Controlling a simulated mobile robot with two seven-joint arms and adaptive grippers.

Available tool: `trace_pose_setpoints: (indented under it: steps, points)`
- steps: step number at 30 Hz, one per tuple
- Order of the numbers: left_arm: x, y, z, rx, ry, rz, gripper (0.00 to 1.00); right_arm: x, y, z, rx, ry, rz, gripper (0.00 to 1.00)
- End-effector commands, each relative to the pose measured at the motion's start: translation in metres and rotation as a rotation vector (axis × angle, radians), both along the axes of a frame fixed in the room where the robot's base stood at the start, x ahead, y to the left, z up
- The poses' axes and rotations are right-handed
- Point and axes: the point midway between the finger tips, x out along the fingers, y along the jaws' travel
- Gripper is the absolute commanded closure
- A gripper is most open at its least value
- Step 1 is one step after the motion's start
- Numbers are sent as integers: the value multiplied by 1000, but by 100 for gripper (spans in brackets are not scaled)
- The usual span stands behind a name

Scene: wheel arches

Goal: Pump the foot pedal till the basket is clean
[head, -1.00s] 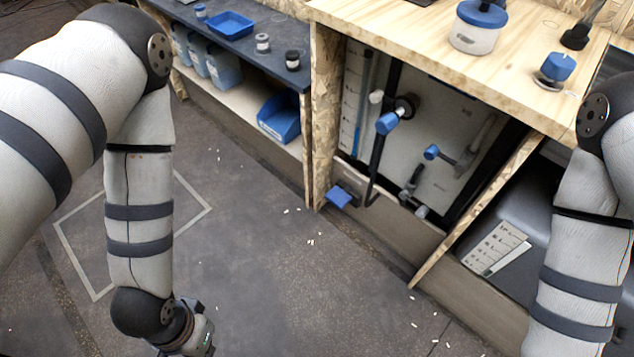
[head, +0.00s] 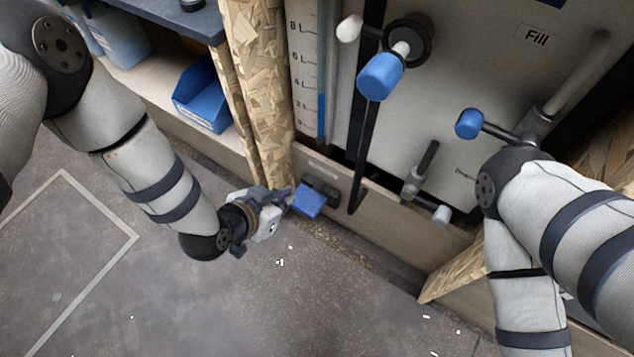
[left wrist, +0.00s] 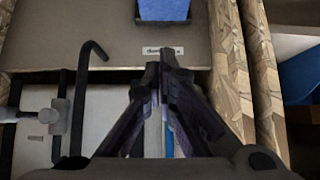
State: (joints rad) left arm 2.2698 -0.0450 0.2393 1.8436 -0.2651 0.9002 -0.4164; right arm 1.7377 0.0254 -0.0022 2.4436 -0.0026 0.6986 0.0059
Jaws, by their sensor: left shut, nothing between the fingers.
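The blue foot pedal (head: 310,201) sticks out low on the front of the panel base, beside the wooden post. It also shows at the top edge of the left wrist view (left wrist: 163,9). My left gripper (head: 289,198) is shut and empty, low over the floor, its tips just left of the pedal. In the left wrist view its closed fingers (left wrist: 163,58) appear a little short of the pedal; I cannot tell whether they touch. I see no basket. My right arm comes in at the right, and its gripper is out of the picture.
Above the pedal are a gauge tube (head: 326,95) with blue liquid, a blue-handled lever (head: 381,76) and another blue knob (head: 469,123). A black hooked rod (head: 365,160) hangs right of the pedal. A blue bin (head: 202,97) sits on the left shelf. The floor in front is mostly clear.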

Motion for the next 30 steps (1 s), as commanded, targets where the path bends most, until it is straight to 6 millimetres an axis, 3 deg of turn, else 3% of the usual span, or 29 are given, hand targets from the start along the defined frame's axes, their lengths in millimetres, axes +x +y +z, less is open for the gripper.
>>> trace_pose_setpoints:
  steps: [14,27,30]
  points:
    - [6,-4,-7,-1,-4,-1,100,-2,0,-4,1,8,1,60]
    - [57,-42,-78,-2,1,-1,100,-14,3,-42,7,66,4,60]
    - [57,-42,-95,-1,3,0,100,-17,3,-48,8,78,5,60]
